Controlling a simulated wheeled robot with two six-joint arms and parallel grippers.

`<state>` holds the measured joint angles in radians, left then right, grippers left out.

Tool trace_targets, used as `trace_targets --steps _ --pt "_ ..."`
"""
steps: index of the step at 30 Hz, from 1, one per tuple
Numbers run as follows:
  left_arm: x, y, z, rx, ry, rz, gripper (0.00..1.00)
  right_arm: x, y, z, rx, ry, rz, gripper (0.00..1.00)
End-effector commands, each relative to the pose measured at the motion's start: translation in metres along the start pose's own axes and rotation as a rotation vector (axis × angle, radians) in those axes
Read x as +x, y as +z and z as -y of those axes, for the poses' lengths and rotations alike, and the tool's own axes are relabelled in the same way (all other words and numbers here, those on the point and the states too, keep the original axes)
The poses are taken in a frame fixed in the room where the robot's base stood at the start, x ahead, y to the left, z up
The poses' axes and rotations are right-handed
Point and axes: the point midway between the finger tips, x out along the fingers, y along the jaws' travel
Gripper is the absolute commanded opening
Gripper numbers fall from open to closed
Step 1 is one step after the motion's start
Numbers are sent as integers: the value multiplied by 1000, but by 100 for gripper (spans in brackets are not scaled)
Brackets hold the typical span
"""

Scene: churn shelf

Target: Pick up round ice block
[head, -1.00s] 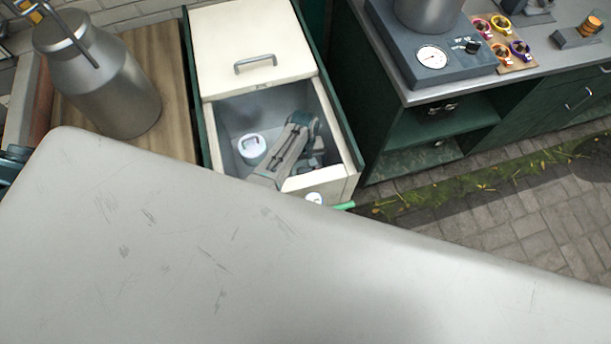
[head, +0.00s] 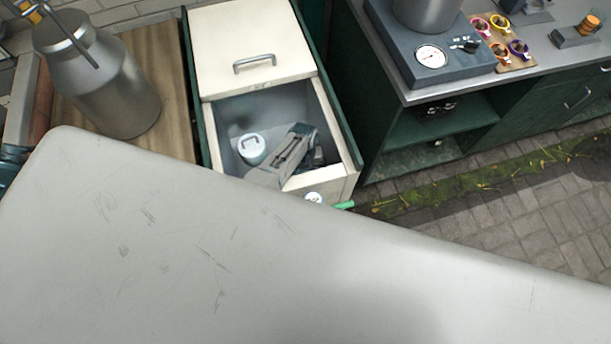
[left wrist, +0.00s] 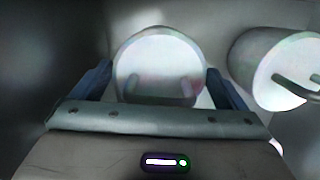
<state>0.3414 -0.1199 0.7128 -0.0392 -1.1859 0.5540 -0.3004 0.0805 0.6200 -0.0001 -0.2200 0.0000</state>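A round whitish block (left wrist: 160,62) with a pale flat face is between the spread blue fingers of my left gripper (left wrist: 160,85) in the left wrist view. The fingers are close to its sides, and I cannot tell if they touch it. A second round pale block (left wrist: 275,68) with a bar handle lies just right of the gripper. In the head view, a round pale-blue block with a handle (head: 251,148) sits in the open bin. My left arm reaches into the bin beside it; the fingertips and the gripped area are hidden there. My right gripper is not in view.
The bin (head: 340,135) has high cream walls close around the arm, and a cream lid (head: 250,45) with a metal handle behind it. A metal churn (head: 105,80) stands on a wooden top at left. A counter with a dialled scale (head: 430,57) is at right.

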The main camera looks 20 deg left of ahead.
Motion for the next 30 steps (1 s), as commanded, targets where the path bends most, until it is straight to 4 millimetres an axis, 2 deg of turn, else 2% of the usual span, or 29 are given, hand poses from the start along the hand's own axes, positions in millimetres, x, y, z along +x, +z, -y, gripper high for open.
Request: trace_targets --steps 1,6,19,30 --pt "0 0 0 0 0 0 55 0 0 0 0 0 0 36" --pt "-1 -1 -1 0 1 -1 24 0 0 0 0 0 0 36" --pt "-8 0 -1 0 1 -1 24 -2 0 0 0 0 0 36" --pt "-47 6 -1 0 3 -3 24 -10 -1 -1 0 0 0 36"
